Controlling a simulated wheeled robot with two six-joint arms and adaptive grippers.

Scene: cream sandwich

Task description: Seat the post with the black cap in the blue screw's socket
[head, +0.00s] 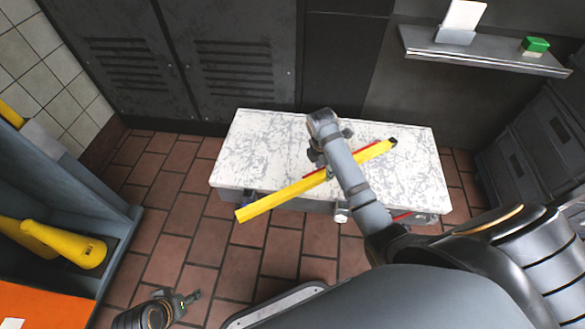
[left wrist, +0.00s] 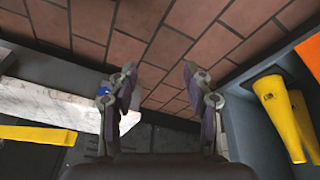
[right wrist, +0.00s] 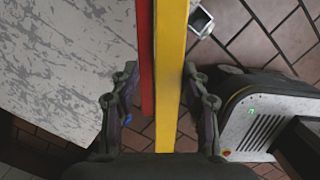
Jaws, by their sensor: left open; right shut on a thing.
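The yellow post (head: 262,204) slants across the white-topped bench, with its black cap (head: 392,142) at the far right end. Its near left end sticks out past the bench's front edge. My right gripper (head: 322,165) is shut on the yellow post, which runs between its fingers in the right wrist view (right wrist: 171,60). A small blue part, apparently the blue screw (head: 248,197), shows at the bench's front left; it also shows in the left wrist view (left wrist: 103,88). Its socket opening cannot be made out. My left gripper (left wrist: 158,75) is open and empty above the floor.
A red bar (right wrist: 145,60) lies alongside the yellow post. A pale square socket (head: 341,216) is on the front of the bench (head: 250,140). A blue shelf unit (head: 85,215) with yellow objects stands at left.

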